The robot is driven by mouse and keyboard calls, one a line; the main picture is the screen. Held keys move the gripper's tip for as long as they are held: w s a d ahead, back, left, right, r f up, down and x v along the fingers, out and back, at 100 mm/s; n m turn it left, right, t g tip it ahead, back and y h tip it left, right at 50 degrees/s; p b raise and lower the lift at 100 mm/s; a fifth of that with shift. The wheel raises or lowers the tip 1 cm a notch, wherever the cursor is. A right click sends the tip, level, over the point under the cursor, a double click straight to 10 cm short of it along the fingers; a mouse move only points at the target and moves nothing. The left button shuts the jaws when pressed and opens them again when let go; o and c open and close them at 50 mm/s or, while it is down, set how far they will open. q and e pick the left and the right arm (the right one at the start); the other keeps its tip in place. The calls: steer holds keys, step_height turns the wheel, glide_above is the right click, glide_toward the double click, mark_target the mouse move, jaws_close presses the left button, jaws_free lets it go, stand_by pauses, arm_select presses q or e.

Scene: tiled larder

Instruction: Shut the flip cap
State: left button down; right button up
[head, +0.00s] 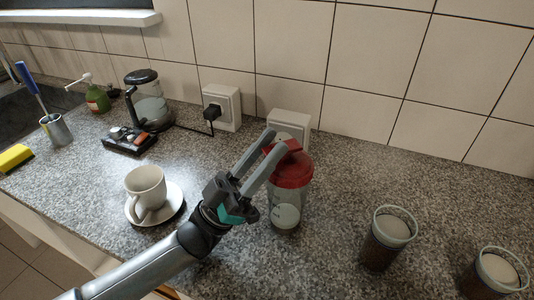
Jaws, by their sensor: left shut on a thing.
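A clear shaker bottle with a red lid (291,171) stands upright on the speckled counter, in the middle of the head view. Its see-through body (286,212) shows below the lid. A small red flip cap (291,147) is on top of the lid. My left gripper (277,143) reaches in from the lower left. Its fingers are at the top of the lid, around the cap, and it is shut on the cap. The fingers partly hide the cap, so its exact angle is hard to tell. My right gripper is not in view.
A white cup on a saucer (176,194) is left of my arm. Two tumblers, one nearer the bottle (384,243) and one at the right edge (488,275), stand to the right. A kettle (150,108), sockets and tiled wall are behind. Counter between bottle and tumblers is clear.

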arm_select(q)
steer(key=c, duration=0.7)
jaws_free()
steer(key=shift+s+a+f, duration=0.15)
steer(key=shift+a+f, duration=0.15)
steer(key=shift+f, duration=0.1)
steer(key=s+a, duration=0.1)
steer(key=a, duration=0.2)
steer(key=s+a, duration=0.2)
steer(key=a, duration=0.2)
steer(key=s+a, duration=0.2)
steer(key=a, duration=0.2)
steer(key=shift+s, duration=0.25)
steer(key=shift+d, duration=0.1)
